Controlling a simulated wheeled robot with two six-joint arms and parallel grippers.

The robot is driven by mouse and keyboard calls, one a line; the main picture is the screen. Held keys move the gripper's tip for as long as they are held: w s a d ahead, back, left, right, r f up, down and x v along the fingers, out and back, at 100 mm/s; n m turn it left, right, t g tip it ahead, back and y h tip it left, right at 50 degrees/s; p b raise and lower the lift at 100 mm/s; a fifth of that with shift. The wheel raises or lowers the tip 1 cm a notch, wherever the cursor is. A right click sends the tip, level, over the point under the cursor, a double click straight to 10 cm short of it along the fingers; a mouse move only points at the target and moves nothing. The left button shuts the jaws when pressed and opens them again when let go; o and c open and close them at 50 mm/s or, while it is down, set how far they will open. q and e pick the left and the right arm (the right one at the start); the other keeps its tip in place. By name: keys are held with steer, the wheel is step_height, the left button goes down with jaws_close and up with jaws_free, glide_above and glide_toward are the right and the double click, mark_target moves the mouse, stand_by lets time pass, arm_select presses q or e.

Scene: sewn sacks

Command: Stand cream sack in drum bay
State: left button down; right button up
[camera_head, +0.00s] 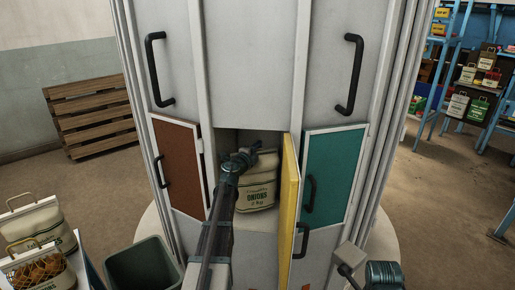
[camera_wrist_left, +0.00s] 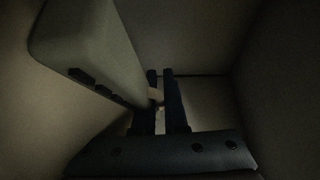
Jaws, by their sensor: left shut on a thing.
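The cream sack (camera_head: 258,194), printed "ONIONS 2 kg", is upright inside the open drum bay (camera_head: 262,222). Its base is close to the bay floor; I cannot tell if it bears on it. My left gripper (camera_head: 251,152) reaches into the bay and is shut at the sack's top, hiding part of it. In the left wrist view, the gripper fingers (camera_wrist_left: 164,100) are close together in a dark interior, with the sack's pale side (camera_wrist_left: 88,45) at upper left. My right gripper is not clearly in view.
The yellow door (camera_head: 289,210) stands open at the bay's right edge. Brown (camera_head: 181,165) and teal (camera_head: 333,172) doors flank it, shut. A grey bin (camera_head: 145,268) and a table with other sacks (camera_head: 38,228) are at lower left. Blue shelves (camera_head: 450,70) stand at right.

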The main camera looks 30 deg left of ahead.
arm_select(q)
steer(key=shift+f, duration=0.1)
step_height(320, 180, down, 4)
steer(key=b, duration=0.3)
steer(key=shift+r+b, duration=0.2)
steer(key=shift+b, duration=0.2)
steer(key=shift+w+f, duration=0.1)
steer(key=shift+w, duration=0.1)
steer(key=c, duration=1)
jaws_free()
steer(key=shift+s, duration=0.1)
steer(key=shift+o, duration=0.2)
